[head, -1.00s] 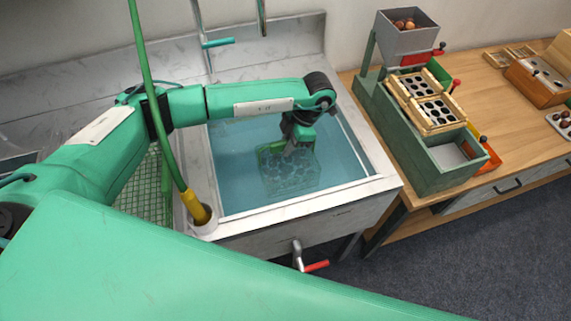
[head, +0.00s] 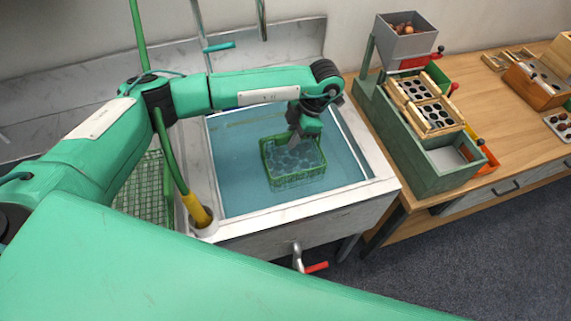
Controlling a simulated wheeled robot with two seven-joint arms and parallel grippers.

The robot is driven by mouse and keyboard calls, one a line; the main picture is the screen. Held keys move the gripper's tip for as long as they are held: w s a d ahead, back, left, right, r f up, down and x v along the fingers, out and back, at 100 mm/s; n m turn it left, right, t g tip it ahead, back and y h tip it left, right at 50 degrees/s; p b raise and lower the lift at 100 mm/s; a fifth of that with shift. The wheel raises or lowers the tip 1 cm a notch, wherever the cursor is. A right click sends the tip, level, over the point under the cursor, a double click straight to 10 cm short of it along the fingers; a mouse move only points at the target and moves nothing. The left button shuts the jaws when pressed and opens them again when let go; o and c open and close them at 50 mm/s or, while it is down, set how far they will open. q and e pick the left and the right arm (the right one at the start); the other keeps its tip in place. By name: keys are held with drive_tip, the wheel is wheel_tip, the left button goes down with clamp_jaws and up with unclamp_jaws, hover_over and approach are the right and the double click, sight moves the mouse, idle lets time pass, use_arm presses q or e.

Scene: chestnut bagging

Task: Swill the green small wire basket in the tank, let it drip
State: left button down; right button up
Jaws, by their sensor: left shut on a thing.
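The green small wire basket (head: 294,180) is in the water of the tank (head: 355,190). Its green rim stands clear near the water surface and its lower part shows through the water. Several round shapes show inside it, blurred by the water. My left gripper (head: 296,143) points down at the basket's back rim and is shut on it. The fingertips are small and partly hidden by the gripper body. My right gripper is not in view.
A tap with a red handle (head: 316,267) sticks out at the tank's front. A green wire rack (head: 140,190) lies left of the tank, beside a yellow-ended hose (head: 195,210). A wooden bench (head: 500,110) with a green sorting machine (head: 400,140) stands right.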

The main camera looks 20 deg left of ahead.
use_arm(q)
drive_tip(key=shift+r+p, duration=2.4)
drive_tip(key=shift+r, duration=3.5)
idle(1.7)
